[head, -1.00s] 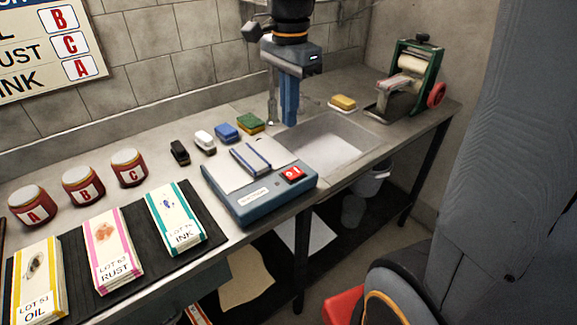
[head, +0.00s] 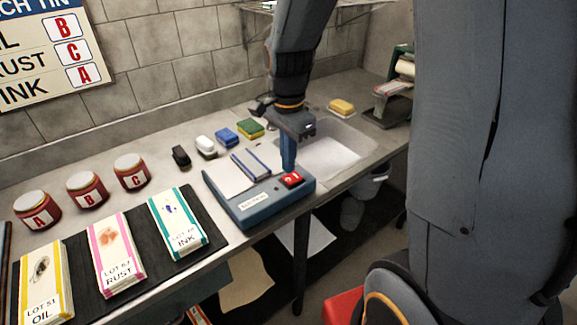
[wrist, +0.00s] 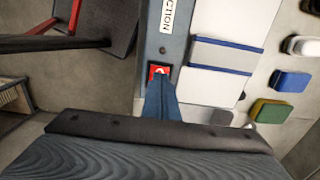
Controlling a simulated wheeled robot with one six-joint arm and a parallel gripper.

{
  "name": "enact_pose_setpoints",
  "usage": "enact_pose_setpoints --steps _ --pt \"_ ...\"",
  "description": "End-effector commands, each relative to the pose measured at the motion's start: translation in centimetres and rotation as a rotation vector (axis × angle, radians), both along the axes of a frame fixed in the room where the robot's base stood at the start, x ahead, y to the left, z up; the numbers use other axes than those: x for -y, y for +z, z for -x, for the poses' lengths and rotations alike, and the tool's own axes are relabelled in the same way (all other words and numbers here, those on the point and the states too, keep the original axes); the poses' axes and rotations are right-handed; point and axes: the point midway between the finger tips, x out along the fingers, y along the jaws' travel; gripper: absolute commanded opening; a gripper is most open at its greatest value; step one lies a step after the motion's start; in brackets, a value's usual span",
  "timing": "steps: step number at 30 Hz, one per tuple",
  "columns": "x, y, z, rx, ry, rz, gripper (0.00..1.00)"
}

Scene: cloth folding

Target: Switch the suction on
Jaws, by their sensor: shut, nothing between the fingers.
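The suction unit (head: 262,208) is a blue box with a white top plate and a label on its front, standing at the counter's front edge. Its red rocker switch (head: 292,179) is at the right end. My gripper (head: 289,169) is shut and empty, pointing down at the switch. Its blue fingertips (wrist: 157,84) overlap the edge of the red switch (wrist: 160,71) in the wrist view. I cannot tell whether they touch it or which way the switch is set. A white cloth with a blue stripe (head: 252,165) lies on the top plate.
Behind the unit stand a black brush (head: 181,157), a white brush (head: 205,147), a blue block (head: 225,136) and a green sponge (head: 250,128). A sink (head: 335,160) lies to the right. Lettered jars and labelled cloth packs fill the left.

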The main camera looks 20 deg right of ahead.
Motion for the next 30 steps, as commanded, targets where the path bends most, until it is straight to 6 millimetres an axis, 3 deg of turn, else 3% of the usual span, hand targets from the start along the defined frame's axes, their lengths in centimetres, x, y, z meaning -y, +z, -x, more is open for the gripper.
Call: enact_pose_setpoints --steps 9,30 --pt "0.0 -2.5 0.0 0.0 0.0 0.0 0.0" --pt "-0.2 -3.3 0.1 -0.001 0.0 -0.001 0.0"
